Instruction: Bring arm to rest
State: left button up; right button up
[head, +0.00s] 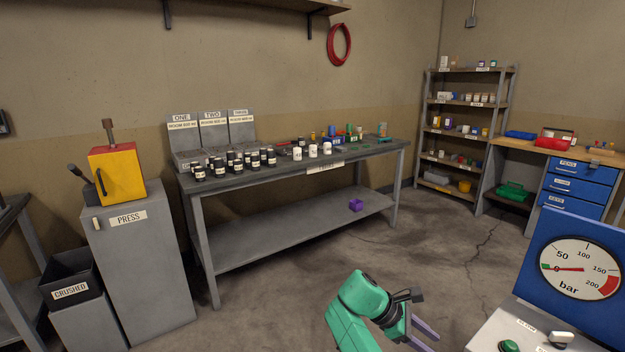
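One arm of mine shows at the bottom, right of the middle; it comes in from the left of its gripper, so I take it as my left. Its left gripper (432,343) has two pale purple fingers, apart, with nothing seen between them. It points down to the right, over open floor as seen here, just left of the gauge console. My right gripper is not in view.
A console with a blue gauge panel (558,239) and green button (508,346) stands close at right. A grey workbench (300,172) with jars and labelled bins stands behind. A press cabinet (140,265) is at left. Floor between is clear.

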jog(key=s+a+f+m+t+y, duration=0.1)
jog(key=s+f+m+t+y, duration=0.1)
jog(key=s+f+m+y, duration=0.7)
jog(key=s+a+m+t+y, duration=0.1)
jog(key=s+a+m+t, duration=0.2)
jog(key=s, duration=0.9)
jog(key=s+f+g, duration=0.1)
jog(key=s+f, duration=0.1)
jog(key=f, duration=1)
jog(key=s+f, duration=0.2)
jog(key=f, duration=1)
pick_arm(q)
jog(key=shift+a+f, duration=0.1)
jog(key=shift+a, duration=0.55)
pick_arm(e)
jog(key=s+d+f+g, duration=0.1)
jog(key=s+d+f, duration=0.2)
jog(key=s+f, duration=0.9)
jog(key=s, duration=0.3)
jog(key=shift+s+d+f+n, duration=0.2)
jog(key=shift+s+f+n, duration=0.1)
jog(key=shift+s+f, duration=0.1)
